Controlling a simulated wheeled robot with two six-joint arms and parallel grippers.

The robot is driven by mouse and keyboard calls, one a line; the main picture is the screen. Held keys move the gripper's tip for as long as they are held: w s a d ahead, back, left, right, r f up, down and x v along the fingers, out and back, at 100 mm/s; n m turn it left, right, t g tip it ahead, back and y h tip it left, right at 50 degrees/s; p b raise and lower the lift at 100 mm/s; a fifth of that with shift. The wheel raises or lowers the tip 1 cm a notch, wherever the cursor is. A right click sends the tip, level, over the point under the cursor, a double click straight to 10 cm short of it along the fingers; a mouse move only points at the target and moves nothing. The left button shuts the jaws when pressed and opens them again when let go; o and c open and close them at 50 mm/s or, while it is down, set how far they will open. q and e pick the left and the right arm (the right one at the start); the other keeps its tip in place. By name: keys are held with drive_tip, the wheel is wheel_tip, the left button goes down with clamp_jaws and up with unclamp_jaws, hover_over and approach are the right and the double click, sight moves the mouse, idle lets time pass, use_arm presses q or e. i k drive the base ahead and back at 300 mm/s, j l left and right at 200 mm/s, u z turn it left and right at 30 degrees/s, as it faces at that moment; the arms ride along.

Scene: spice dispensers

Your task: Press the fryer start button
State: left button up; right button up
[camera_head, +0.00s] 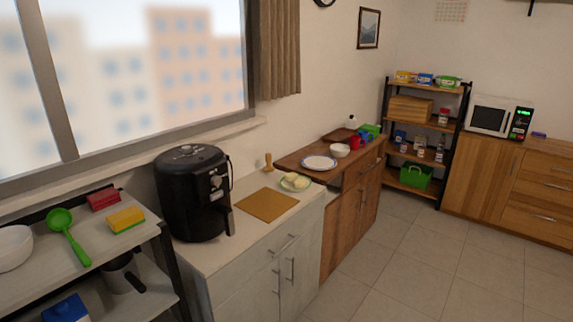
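A black air fryer (188,195) stands on the left end of the light counter, below the window. Its upper front has a silvery control knob (215,182), and a handle sticks out below on its right side. The start button is too small to make out. Neither of my grippers is in view, and nothing touches the fryer.
A tan board (266,205) and a plate of food (295,182) are right of the fryer. A shelf (140,232) with a green ladle (67,236) and sponges stands at left. The tiled floor (420,265) at front right is clear.

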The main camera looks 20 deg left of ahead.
sight(214, 197)
drive_tip(key=u, duration=1.3)
